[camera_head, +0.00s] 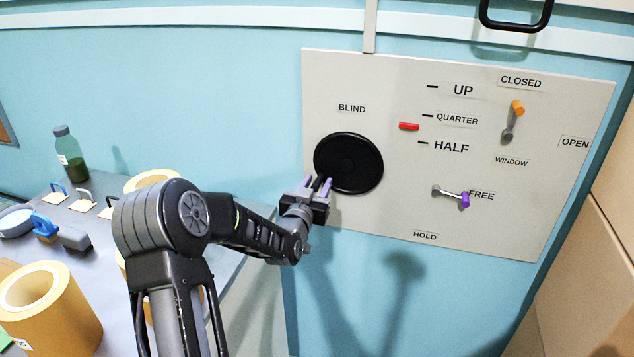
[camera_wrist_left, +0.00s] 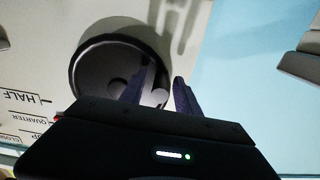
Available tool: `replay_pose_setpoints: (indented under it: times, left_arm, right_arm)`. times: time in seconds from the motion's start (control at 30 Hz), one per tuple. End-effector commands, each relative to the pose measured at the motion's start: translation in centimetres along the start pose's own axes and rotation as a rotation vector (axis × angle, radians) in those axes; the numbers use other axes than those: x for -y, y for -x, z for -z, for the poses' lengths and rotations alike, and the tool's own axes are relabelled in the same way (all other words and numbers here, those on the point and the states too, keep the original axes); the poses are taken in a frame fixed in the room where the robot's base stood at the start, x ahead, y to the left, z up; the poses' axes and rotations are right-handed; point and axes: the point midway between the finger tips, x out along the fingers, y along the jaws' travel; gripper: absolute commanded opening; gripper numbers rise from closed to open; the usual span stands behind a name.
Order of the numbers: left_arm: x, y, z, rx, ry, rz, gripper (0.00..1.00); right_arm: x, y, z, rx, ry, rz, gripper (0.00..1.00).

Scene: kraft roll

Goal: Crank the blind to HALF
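The blind crank is a round black disc (camera_head: 348,163) under the label BLIND on the pale panel; it also shows in the left wrist view (camera_wrist_left: 92,62). My left gripper (camera_head: 316,184) is at the disc's lower left edge. Its two purple fingers stand apart, and in the left wrist view the fingers (camera_wrist_left: 167,80) overlap the disc's rim. A small pale round spot shows between them; I cannot tell whether it is a handle or whether they touch it. The red marker (camera_head: 409,126) sits between the QUARTER and HALF marks. My right gripper is out of view.
An orange-tipped window lever (camera_head: 514,118) and a purple-tipped lever (camera_head: 457,196) beside FREE are right of the disc. A table at left holds a bottle (camera_head: 71,155), a paper roll (camera_head: 48,308) and small tools. A cardboard-coloured surface (camera_head: 590,270) stands at far right.

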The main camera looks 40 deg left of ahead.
Motion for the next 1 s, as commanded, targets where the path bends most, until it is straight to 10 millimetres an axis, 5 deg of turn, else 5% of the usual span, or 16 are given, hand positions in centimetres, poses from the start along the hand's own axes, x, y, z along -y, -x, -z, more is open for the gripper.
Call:
replay_pose_setpoints:
  times: [0.17, 0.63, 1.0]
  left_arm:
    - [0.0, 0.01, -0.01, 0.0, 0.0, 0.0, 0.39]
    - [-0.01, 0.03, 0.02, -0.001, -0.001, 0.0, 0.01]
    - [-0.01, 0.03, 0.02, -0.001, -0.001, 0.0, 0.0]
  right_arm:
    - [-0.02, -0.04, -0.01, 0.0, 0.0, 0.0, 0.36]
    - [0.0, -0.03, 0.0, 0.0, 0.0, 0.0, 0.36]
    - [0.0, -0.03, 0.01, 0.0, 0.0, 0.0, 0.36]
